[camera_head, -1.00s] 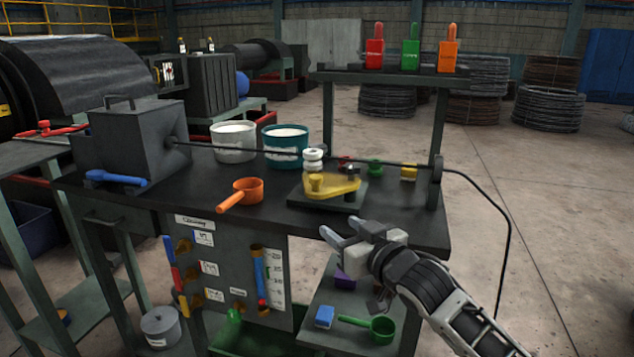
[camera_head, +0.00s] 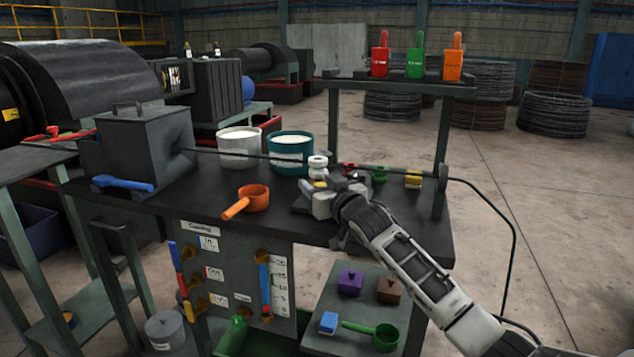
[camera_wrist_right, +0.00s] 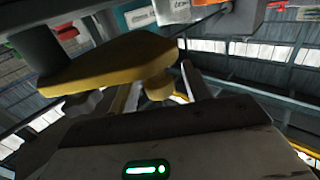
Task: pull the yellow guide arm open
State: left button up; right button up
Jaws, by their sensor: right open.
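The yellow guide arm (camera_wrist_right: 110,65) shows large in the right wrist view, as a flat plate with a round yellow knob (camera_wrist_right: 158,88) on it. My right gripper (camera_head: 318,187) is over the guide arm's place on the bench and hides most of it in the head view. In the wrist view its two fingers are apart, with the knob between them. I cannot tell whether either finger touches the knob. White rollers (camera_head: 317,165) stand just behind the gripper. My left gripper is out of view.
A dark wire (camera_head: 260,157) runs from the grey box (camera_head: 140,145) past the rollers to the post at right. An orange ladle (camera_head: 250,197) lies left of my gripper. White and teal buckets (camera_head: 290,155) stand behind.

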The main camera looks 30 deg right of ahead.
jog(key=shift+w, duration=0.55)
grip_shut()
jog(key=shift+s, duration=0.1)
